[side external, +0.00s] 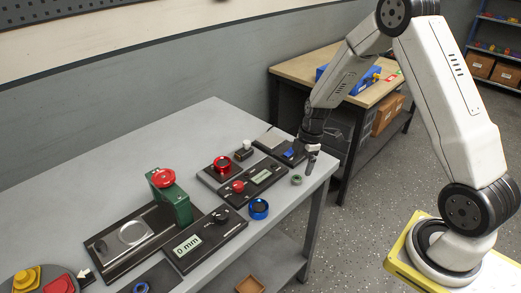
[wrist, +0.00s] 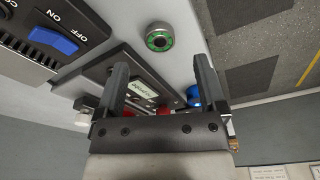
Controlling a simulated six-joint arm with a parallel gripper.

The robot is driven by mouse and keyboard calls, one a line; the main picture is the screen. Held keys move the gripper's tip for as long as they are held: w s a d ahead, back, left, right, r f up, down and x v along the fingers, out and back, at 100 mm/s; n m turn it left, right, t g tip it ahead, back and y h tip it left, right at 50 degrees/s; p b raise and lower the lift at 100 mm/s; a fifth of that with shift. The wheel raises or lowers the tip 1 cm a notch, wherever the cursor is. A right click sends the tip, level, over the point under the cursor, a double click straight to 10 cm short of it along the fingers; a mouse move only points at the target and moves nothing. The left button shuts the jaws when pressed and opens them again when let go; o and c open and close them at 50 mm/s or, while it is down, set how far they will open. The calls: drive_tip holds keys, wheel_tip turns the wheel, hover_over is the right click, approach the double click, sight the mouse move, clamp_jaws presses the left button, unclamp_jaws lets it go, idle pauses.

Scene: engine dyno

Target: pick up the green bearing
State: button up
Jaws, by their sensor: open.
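The green bearing (side external: 296,179) is a small ring with a green face, lying on the grey table near its right edge. In the wrist view the green bearing (wrist: 160,37) sits just beyond my fingertips, roughly centred between them. My gripper (side external: 312,150) is above the table's right end, beside and above the bearing. In the wrist view my gripper (wrist: 160,66) has its two fingers spread, with nothing held between them.
A black panel with a blue ON/OFF switch (wrist: 52,40) is close to the bearing. A black display panel (side external: 252,184) with a red knob and a blue ring (side external: 258,209) stand farther left. The table's edge is close to the bearing.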

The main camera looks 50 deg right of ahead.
sight(298, 175)
drive_tip(key=shift+w+a+f, duration=0.1)
drive_tip(key=shift+a+f, duration=0.05)
drive_tip(key=shift+f, duration=0.7)
drive_tip(key=shift+w+a+f, duration=0.1)
drive_tip(key=shift+a+f, duration=0.1)
drive_tip(key=shift+f, duration=0.6)
drive_tip(key=shift+w+a+f, duration=0.1)
drive_tip(key=shift+a+f, duration=0.05)
drive_tip(key=shift+f, duration=0.7)
clamp_jaws()
